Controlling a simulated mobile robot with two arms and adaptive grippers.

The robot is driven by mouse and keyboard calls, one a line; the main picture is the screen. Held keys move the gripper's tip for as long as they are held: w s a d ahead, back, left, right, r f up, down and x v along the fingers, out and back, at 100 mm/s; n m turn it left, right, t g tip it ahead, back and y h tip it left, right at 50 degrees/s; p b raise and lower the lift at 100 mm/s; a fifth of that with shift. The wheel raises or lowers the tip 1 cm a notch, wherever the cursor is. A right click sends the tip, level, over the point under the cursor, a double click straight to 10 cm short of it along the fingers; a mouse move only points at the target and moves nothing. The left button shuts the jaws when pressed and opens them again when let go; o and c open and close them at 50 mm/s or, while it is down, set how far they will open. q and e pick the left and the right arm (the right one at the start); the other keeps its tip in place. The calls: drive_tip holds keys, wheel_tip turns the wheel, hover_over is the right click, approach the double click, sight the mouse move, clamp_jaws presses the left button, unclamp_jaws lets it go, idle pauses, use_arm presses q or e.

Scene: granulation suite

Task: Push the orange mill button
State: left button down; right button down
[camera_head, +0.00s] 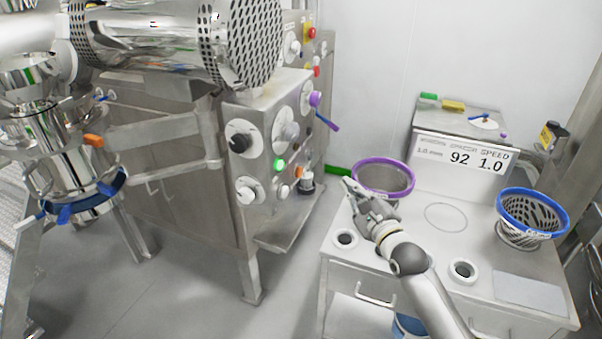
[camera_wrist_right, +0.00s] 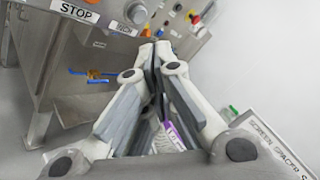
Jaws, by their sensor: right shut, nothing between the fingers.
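A small orange button (camera_head: 299,172) sits low on the front panel of the steel machine, beside a green button (camera_head: 279,165). In the right wrist view an orange spot (camera_wrist_right: 92,1) shows at the top edge, above a STOP label (camera_wrist_right: 74,11); I cannot tell for certain that it is the same button. My right gripper (camera_head: 347,184) is shut and empty. Its fingertips point toward the panel, well apart from it and to the right of the button in the picture. The gripper's closed fingers (camera_wrist_right: 155,48) fill the middle of the wrist view. My left gripper is out of view.
Knobs (camera_head: 240,141) and a purple-handled valve (camera_head: 316,99) are on the panel. A purple-rimmed sieve (camera_head: 383,163) stands right behind my gripper on the white bench (camera_head: 430,254). A blue-rimmed basket (camera_head: 532,207) is at the right. Open floor lies between machine and bench.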

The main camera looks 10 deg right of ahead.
sight(299, 172)
drive_tip(key=shift+a, duration=0.1)
drive_tip(key=w+a+b, duration=0.1)
drive_tip(key=w+a, duration=0.4)
drive_tip(key=a, duration=0.2)
drive_tip(key=shift+b, duration=0.3)
drive_tip(key=shift+a, duration=0.15)
idle(1.3)
drive_tip(key=shift+w+a, duration=0.15)
drive_tip(key=shift+a, duration=0.15)
drive_tip(key=shift+w+a, duration=0.3)
drive_tip(key=shift+a, duration=0.1)
idle(0.8)
idle(0.4)
drive_tip(key=shift+s+d+p, duration=0.55)
drive_tip(key=shift+d, duration=0.2)
